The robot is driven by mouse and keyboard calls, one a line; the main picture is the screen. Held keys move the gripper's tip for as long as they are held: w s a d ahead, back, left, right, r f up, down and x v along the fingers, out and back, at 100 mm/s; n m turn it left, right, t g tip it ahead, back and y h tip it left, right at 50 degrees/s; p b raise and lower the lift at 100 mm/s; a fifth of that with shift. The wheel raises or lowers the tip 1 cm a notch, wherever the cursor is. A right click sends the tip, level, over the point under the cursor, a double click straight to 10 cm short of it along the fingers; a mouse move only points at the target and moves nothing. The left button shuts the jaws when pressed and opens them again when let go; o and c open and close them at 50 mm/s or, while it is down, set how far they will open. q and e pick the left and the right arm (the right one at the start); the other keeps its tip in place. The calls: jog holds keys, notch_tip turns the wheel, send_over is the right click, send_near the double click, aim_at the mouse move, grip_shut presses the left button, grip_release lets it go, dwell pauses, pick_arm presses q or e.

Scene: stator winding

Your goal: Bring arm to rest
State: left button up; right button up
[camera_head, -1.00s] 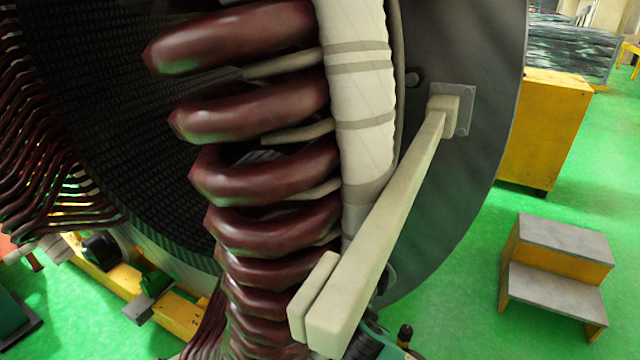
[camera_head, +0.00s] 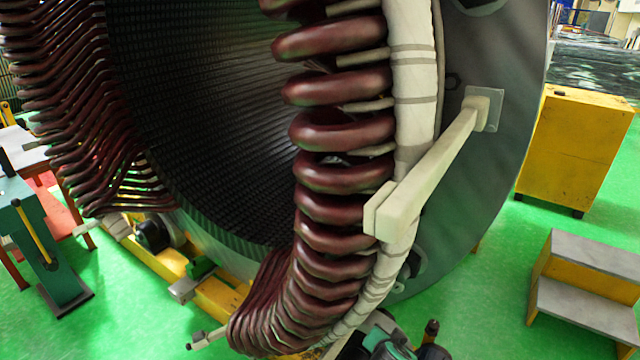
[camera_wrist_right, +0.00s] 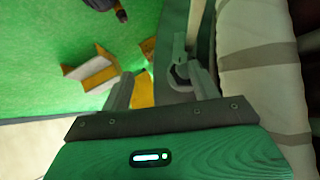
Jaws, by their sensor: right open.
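My right gripper (camera_wrist_right: 163,88) is open in the right wrist view, with its two fingers apart and nothing between them. The white-wrapped ring (camera_wrist_right: 262,80) of the stator runs close along its right side. In the head view the stator (camera_head: 200,110) fills the middle, with dark red coil ends (camera_head: 340,130) and the white-wrapped ring (camera_head: 415,90). A green and grey part at the bottom edge of the head view may be my right arm; its gripper cannot be made out there. My left gripper is in neither view.
A beige bar (camera_head: 430,180) juts from the stator's grey end plate (camera_head: 500,130). A yellow cabinet (camera_head: 572,150) and a two-step stool (camera_head: 585,290) stand at the right. A green stand (camera_head: 50,240) is at the left. Green floor (camera_head: 480,320) is open between stator and stool.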

jog(key=w+d+f+t+h+b, duration=0.4)
jog(key=d+f, duration=0.4)
jog(key=f, duration=0.4)
jog(key=s+a+f+n+y+b, duration=0.15)
jog(key=s+f, duration=0.25)
jog(key=f, duration=0.4)
jog(key=s+f+n+y, duration=0.3)
jog(key=s+f, duration=0.1)
jog(key=f, duration=0.3)
jog(key=s+f+n+y+b, duration=0.1)
jog(key=s+f+n+y, duration=0.2)
jog(key=s+f, duration=0.35)
jog(key=s+f+n+g+b, duration=0.15)
jog(key=s+f+g, duration=0.55)
jog(key=s+f, duration=1.05)
jog(key=s+d+f+n+g, duration=0.1)
jog(key=s+f, duration=0.3)
jog(key=s, duration=0.6)
jog(key=s+d+f+g, duration=0.2)
jog(key=s+f+g, duration=0.2)
jog(key=s, duration=0.6)
jog(key=shift+s+d+n+b, duration=0.15)
jog(key=shift+n+b, duration=0.25)
jog(key=shift+b, duration=0.05)
jog(key=shift+h, duration=0.25)
